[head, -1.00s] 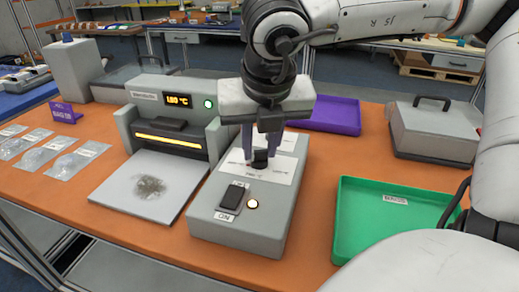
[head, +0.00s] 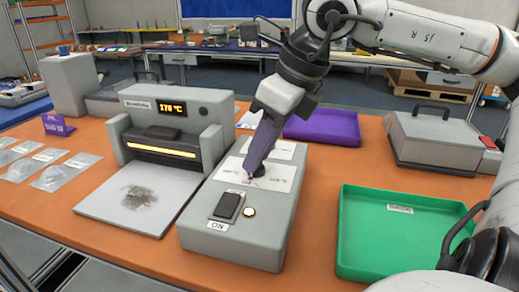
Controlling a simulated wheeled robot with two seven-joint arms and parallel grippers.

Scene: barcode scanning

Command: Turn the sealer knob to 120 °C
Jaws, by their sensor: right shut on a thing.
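The sealer (head: 170,130) stands left of centre, and its orange display (head: 172,108) reads about 175 °C, the last digit being hard to make out. A grey control box (head: 232,240) sits to its right, with a white dial label (head: 285,181) on top. My right gripper (head: 253,171) reaches down from the upper right, tilted and rolled, with its purple fingers shut on the small black knob (head: 260,171). The fingers partly hide the knob and the dial marks. My left gripper is not in view.
The box's black switch (head: 228,206) and a lit round lamp (head: 249,212) are near its front. A green tray (head: 352,240) is at right, a purple tray (head: 335,128) behind, a grey case (head: 440,140) at back right. Clear pouches (head: 64,172) lie at left.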

